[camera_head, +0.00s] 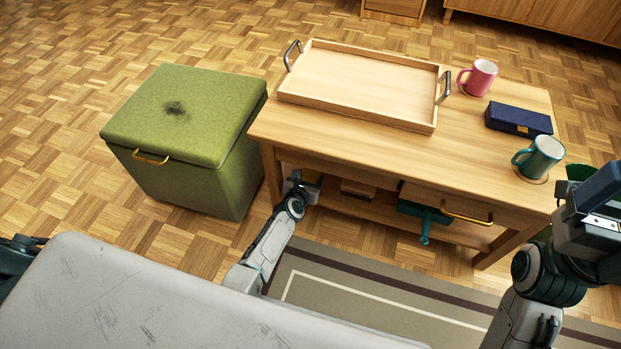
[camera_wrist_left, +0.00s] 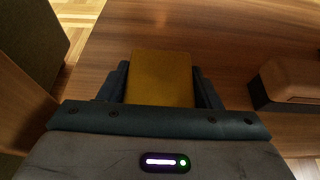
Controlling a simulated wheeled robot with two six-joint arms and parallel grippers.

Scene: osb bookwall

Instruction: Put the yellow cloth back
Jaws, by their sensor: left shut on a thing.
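The yellow cloth (camera_wrist_left: 160,78) is folded flat and sits between the two fingers of my left gripper in the left wrist view. The left gripper (camera_wrist_left: 160,90) is shut on it, over a brown wooden surface. In the head view my left gripper (camera_head: 303,187) is at the near left corner of the wooden table (camera_head: 470,150), low by its lower shelf. The cloth is hidden there. My right gripper (camera_head: 592,205) is at the right edge of the head view, by the table's right end; its fingers cannot be made out.
A wooden tray (camera_head: 360,82), pink mug (camera_head: 478,77), dark blue case (camera_head: 518,119) and teal mug (camera_head: 539,157) stand on the table. A green storage stool (camera_head: 180,120) is to the left. A teal handled thing (camera_head: 425,218) juts out below the tabletop.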

